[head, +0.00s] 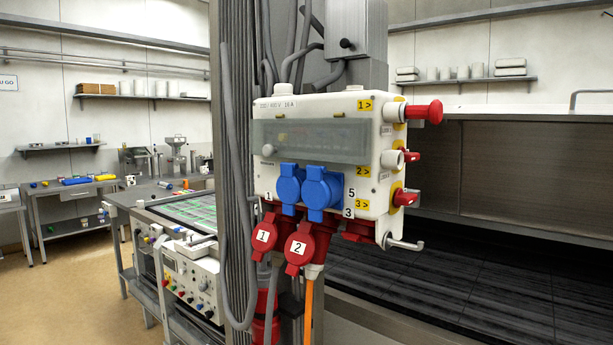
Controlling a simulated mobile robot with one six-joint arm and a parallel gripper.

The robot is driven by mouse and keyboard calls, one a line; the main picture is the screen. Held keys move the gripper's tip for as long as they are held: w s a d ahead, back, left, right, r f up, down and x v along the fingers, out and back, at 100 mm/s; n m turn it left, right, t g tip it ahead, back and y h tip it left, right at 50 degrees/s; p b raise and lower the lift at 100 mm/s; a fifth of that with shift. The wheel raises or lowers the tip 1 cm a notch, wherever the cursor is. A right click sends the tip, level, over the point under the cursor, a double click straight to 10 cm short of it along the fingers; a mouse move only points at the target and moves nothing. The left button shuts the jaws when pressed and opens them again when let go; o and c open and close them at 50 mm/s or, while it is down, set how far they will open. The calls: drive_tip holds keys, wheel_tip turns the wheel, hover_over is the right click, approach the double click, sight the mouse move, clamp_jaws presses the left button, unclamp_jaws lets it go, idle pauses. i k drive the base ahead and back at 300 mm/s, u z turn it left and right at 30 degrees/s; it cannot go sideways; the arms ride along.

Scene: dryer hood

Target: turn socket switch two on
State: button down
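A white socket box (320,107) is mounted on a grey column. Its right side carries three switches beside yellow labels. The switch by the label "2>" (363,171) has a white round body (392,158) and a red handle (411,156) pointing right. Switch one (424,112), above it, has a larger red knob. Switch three (404,198), below it, has a red handle on a yellow plate. The red socket marked 2 (313,236) is at the box's underside, with an orange cable below it. My gripper is not in view.
Two blue socket covers (322,187) and a red socket marked 1 (265,236) project from the box. A metal hook (405,244) sticks out at its lower right. A dark worktop (450,280) lies behind; a device bench (185,270) stands left.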

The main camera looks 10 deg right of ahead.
sight(409, 157)
drive_tip(key=u, duration=0.65)
drive_tip(key=k, duration=1.55)
drive_tip(key=z, duration=0.8)
drive_tip(key=i, duration=1)
drive_tip(key=z, duration=0.1)
